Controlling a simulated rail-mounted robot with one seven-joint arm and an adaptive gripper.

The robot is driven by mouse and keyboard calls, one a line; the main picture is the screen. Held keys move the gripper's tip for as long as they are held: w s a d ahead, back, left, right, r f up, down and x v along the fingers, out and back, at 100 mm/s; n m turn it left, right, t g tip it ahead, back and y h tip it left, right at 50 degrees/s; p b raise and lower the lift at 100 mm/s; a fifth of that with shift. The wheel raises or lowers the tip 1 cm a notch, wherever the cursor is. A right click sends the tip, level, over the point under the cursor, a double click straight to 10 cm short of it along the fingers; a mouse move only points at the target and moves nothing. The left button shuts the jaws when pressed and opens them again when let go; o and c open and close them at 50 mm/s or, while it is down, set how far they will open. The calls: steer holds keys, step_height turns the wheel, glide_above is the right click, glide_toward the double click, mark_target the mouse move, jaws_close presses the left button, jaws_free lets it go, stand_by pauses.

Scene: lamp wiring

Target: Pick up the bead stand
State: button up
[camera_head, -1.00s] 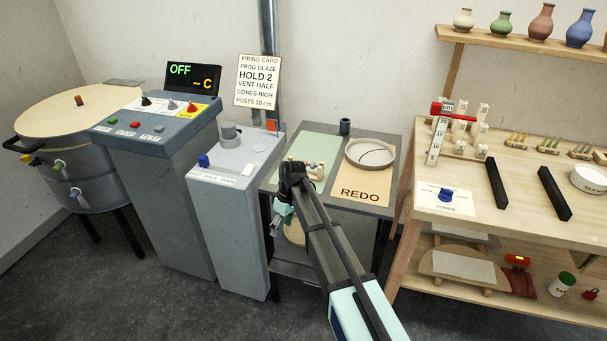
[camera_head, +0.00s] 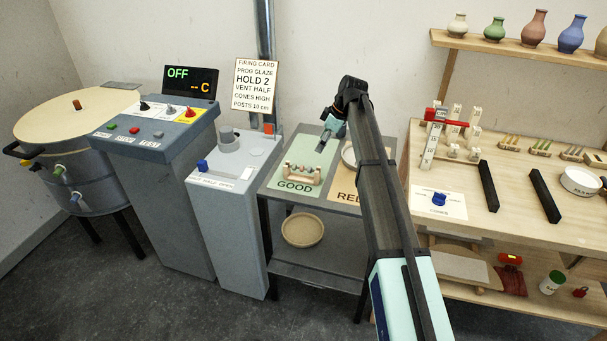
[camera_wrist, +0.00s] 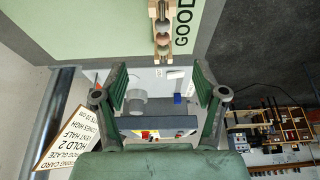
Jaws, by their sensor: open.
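The bead stand (camera_head: 302,173) is a small pale wooden rack with several greenish and brownish beads. It sits on the green GOOD mat (camera_head: 312,150) on the grey side table. My gripper (camera_head: 323,146) is above and behind the stand, apart from it, with its fingers spread and empty. In the wrist view the stand (camera_wrist: 162,30) shows near the top edge, beyond the open fingers (camera_wrist: 160,80), beside the GOOD lettering.
The REDO mat (camera_head: 345,196) with a round dish (camera_head: 348,156) lies to the right, partly behind my arm. The grey vent pedestal (camera_head: 228,165) stands close on the left. A tan bowl (camera_head: 302,230) is on the lower shelf. A wooden workbench (camera_head: 520,210) is at right.

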steer(key=p, duration=0.3)
glide_above(304, 178)
steer(key=d, duration=0.2)
step_height(304, 178, down, 11)
steer(key=shift+r, duration=0.15)
steer(key=shift+s+p+x, duration=0.2)
steer(key=shift+p+x, duration=0.95)
steer(key=shift+x, duration=1.45)
jaws_close()
